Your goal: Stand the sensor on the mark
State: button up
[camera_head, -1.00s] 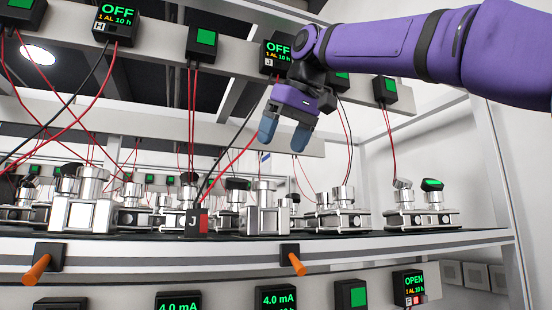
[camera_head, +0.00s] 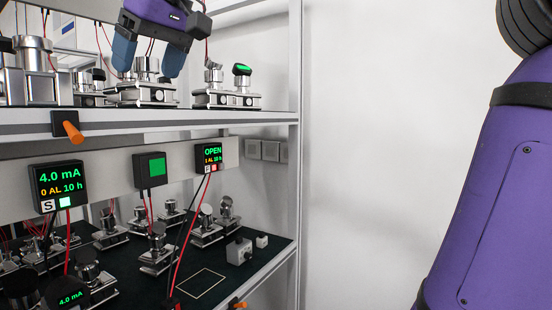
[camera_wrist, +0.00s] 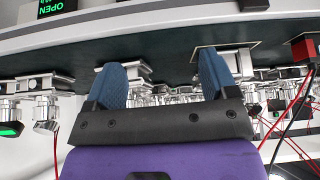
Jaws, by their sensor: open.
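Several metal sensors with round heads stand on silver mounts; I cannot tell which one is meant. In the head view, one (camera_head: 148,92) stands on the upper shelf below my gripper (camera_head: 148,66). Another (camera_head: 242,88) with a green-lit head stands to its right. A pale rectangular outline (camera_head: 203,284), a likely mark, lies empty on the lower shelf's dark mat. My gripper is open, blue fingers apart and nothing between them. In the wrist view, the picture is upside down; my gripper (camera_wrist: 160,60) shows open, and another outline (camera_wrist: 196,52) surrounds a silver mount on the upper mat.
The lower shelf holds several more sensors, red and black wires, a grey box (camera_head: 239,251) and a white cube (camera_head: 262,241). Displays (camera_head: 211,158) hang beneath the upper shelf. An orange peg (camera_head: 71,131) juts from its front edge. A white post (camera_head: 294,150) bounds the right.

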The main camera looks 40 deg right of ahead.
jog(key=s+d+f+m, duration=0.1)
jog(key=s+d+f, duration=0.3)
jog(key=f, duration=0.5)
jog(key=s+d+f+m+h, duration=0.1)
jog(key=s+d+f, duration=0.3)
jog(key=f, duration=0.6)
jog(key=s+d+f+m, duration=0.2)
jog(key=s+d+f, duration=0.2)
jog(key=s+f, duration=0.4)
jog(key=shift+f+h, duration=0.4)
jog(key=shift+f, duration=0.35)
jog(key=shift+g, duration=0.3)
